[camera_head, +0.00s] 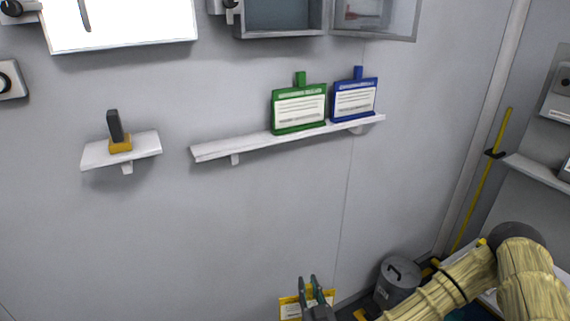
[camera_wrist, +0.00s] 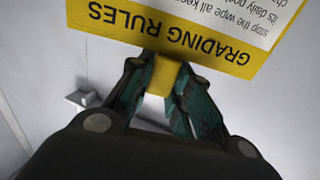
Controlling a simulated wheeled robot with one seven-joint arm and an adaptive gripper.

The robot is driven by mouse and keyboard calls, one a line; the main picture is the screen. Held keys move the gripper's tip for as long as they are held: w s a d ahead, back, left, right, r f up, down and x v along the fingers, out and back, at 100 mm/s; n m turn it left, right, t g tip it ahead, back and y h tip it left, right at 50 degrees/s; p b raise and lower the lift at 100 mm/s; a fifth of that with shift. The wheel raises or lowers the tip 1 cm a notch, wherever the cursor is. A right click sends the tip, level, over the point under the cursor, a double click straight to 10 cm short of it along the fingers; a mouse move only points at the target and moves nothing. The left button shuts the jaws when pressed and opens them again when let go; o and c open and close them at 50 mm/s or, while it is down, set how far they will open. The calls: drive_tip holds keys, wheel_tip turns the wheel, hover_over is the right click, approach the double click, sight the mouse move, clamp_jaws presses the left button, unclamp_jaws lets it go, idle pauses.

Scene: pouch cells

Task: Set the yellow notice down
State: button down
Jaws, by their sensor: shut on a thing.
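The yellow notice (camera_wrist: 190,35) has a yellow border, a white text panel and the heading "GRADING RULES", upside down in the wrist view. My gripper (camera_wrist: 165,82) is shut on the yellow tab of the notice. In the head view the notice (camera_head: 291,308) is low at the bottom edge, partly hidden behind my gripper (camera_head: 311,284) and cut off by the frame. It is held in front of the wall, below the long shelf.
A long white shelf (camera_head: 215,149) holds a green notice (camera_head: 299,108) and a blue notice (camera_head: 354,99) towards its right; its left part is bare. A small shelf (camera_head: 95,154) holds a black-and-yellow item (camera_head: 118,132). A grey bin (camera_head: 397,281) stands lower right.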

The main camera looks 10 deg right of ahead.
drive_tip(key=w+a+r+n+y, duration=0.1)
drive_tip(key=w+a+r, duration=0.25)
drive_tip(key=r, duration=0.65)
drive_tip(key=w+a+r+n+y, duration=0.15)
drive_tip(key=w+r, duration=0.25)
drive_tip(key=r, duration=0.6)
drive_tip(key=w+a+r+y, duration=0.1)
drive_tip(key=w+a+r, duration=0.25)
drive_tip(key=r, duration=0.55)
drive_tip(key=s+a+r+y, duration=0.15)
drive_tip(key=s+r, duration=0.25)
drive_tip(key=r, duration=1)
drive_tip(key=s+a+r, duration=0.2)
drive_tip(key=s+r, duration=0.1)
drive_tip(key=r, duration=1.1)
drive_tip(key=p, duration=0.5)
approach(224, 81)
drive_tip(key=shift+n+g, duration=0.4)
drive_tip(key=shift+n, duration=0.05)
drive_tip(key=w+r, duration=0.1)
drive_tip(key=w, duration=0.1)
drive_tip(key=w+a+r, duration=0.1)
drive_tip(key=w+r, duration=0.2)
drive_tip(key=w, duration=0.1)
drive_tip(key=shift+a+r, duration=0.2)
drive_tip(key=shift+a, duration=0.15)
drive_tip(key=shift+f+p, duration=0.75)
drive_tip(key=shift+f, duration=0.95)
drive_tip(key=shift+s+f, duration=0.1)
drive_tip(key=shift+f, duration=0.05)
